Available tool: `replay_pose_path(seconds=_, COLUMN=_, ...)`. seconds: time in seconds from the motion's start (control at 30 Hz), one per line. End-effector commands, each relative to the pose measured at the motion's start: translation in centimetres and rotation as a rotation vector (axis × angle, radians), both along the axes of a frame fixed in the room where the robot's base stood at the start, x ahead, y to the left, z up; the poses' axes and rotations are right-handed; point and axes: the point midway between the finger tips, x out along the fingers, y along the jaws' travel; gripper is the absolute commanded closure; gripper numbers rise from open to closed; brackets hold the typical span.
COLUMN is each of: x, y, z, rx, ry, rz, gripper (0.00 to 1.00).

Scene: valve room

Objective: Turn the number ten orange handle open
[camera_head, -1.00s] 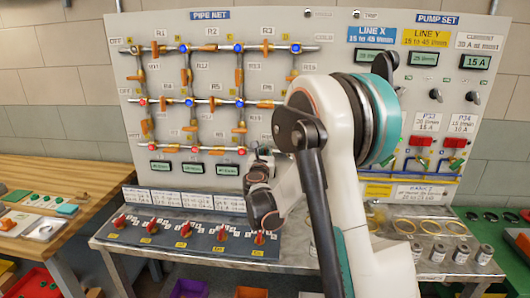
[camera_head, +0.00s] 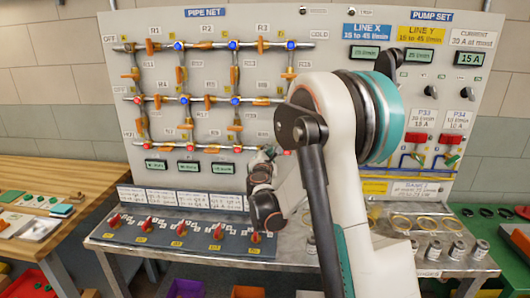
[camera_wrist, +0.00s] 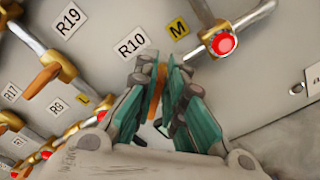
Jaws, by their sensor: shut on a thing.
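The number ten orange handle (camera_wrist: 154,98) shows in the wrist view as an orange strip between my two teal-padded fingers, just below the R10 label (camera_wrist: 132,43). My gripper (camera_wrist: 160,88) is shut on it. The fingers hide most of the handle, so its exact angle to the pipe cannot be told. In the head view my gripper (camera_head: 268,153) is at the lower right of the pipe net, and the arm and gripper cover the handle there.
A red lamp (camera_wrist: 224,43) on a pipe joint lies right of my fingers, beside the M label (camera_wrist: 177,28). Another orange handle (camera_wrist: 43,80) is at the left. Below the panel, a bench (camera_head: 290,254) carries a row of red switches (camera_head: 178,228).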

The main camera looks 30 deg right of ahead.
Motion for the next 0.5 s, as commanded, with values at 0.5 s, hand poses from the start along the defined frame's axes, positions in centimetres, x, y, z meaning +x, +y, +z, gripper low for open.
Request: replay_pose_path(seconds=0.5, x=-0.4, y=-0.5, z=-1.3, rx=0.385, ry=-0.260, rz=-0.002, gripper=1.00)
